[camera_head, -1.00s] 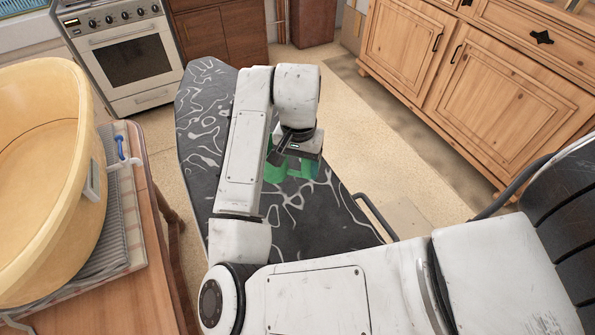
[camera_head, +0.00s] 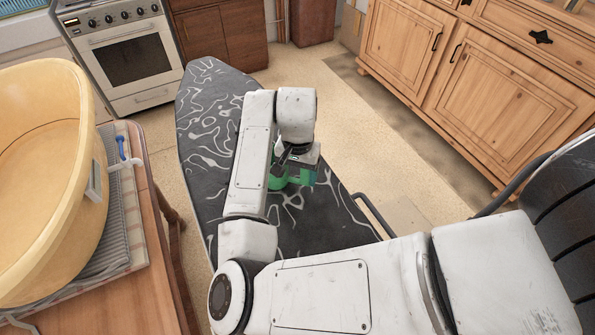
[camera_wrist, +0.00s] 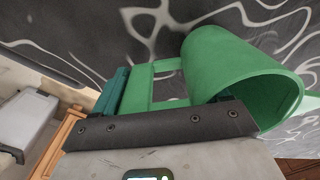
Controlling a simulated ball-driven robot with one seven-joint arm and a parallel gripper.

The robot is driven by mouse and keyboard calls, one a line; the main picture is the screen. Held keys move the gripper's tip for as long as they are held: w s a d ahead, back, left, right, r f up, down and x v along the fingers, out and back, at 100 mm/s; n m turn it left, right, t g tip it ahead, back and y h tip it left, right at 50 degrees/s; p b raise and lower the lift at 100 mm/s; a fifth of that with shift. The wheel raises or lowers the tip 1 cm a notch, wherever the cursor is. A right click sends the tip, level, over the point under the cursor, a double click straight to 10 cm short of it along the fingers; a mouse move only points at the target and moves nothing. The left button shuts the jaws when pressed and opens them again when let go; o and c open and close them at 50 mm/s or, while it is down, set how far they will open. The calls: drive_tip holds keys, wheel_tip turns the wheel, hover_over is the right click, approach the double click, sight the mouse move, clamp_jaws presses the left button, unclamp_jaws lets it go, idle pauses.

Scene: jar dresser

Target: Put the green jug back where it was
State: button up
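The green jug (camera_head: 279,184) is over the dark patterned ironing board (camera_head: 212,122), partly hidden by my gripper (camera_head: 297,174) in the head view. The wrist view shows the jug (camera_wrist: 222,62) close up, with its mouth toward the lower right and its handle (camera_wrist: 165,66) on the left. One teal finger of my gripper (camera_wrist: 170,95) lies against the handle's outer side. The other finger is mostly hidden at the jug's mouth. The gripper appears shut on the jug, with the fingers wide apart. Whether the jug's base touches the board cannot be told.
A table (camera_head: 150,232) with a yellow tub (camera_head: 40,170) stands at the left. A white oven (camera_head: 128,60) is at the back left, and a wooden dresser (camera_head: 490,85) at the right. Open floor (camera_head: 370,130) lies between board and dresser.

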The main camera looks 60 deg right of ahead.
drive_tip(key=o, duration=0.4)
drive_tip(key=shift+c, duration=0.2)
wheel_tip(320, 180, up, 12)
drive_tip(key=shift+r, duration=0.15)
idle(0.4)
